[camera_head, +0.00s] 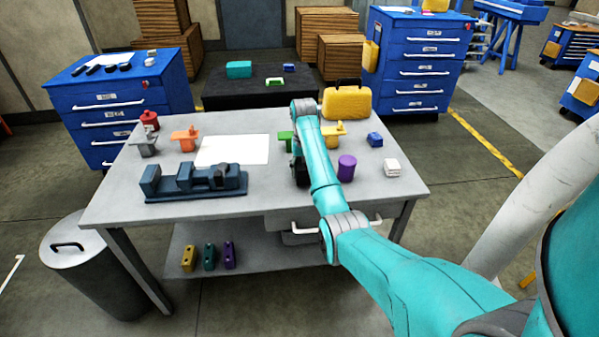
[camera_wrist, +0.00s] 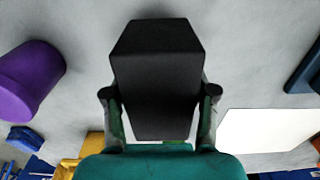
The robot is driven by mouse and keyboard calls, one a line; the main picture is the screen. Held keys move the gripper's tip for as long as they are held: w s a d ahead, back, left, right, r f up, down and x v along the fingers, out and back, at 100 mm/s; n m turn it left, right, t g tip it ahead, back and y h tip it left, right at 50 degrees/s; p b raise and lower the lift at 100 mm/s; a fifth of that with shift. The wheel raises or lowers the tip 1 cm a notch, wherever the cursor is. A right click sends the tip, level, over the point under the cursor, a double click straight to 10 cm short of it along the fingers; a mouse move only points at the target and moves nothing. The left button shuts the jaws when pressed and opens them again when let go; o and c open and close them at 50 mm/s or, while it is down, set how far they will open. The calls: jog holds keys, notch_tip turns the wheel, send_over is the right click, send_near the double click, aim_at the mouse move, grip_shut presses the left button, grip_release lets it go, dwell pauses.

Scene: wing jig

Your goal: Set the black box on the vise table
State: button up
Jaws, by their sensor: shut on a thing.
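The black box (camera_wrist: 155,75) is between the two fingers of my gripper (camera_wrist: 160,92) in the wrist view, and the gripper is shut on it. In the head view only a dark part of the box (camera_head: 301,172) shows beside my arm, over the grey vise table (camera_head: 270,195). The arm hides most of the gripper there. I cannot tell whether the box touches the tabletop. The blue-grey vise (camera_head: 195,182) lies at the table's front left.
A purple cylinder (camera_head: 347,168) stands right of my gripper, with a white stack (camera_head: 391,167) and a blue block (camera_head: 375,139) further right. A white sheet (camera_head: 232,150), orange clamp (camera_head: 185,138) and yellow case (camera_head: 347,103) are also on the table. Bare tabletop lies between vise and gripper.

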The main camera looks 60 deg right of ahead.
jog(key=shift+f, duration=0.9)
jog(key=o, duration=1.3)
jog(key=shift+f, duration=0.15)
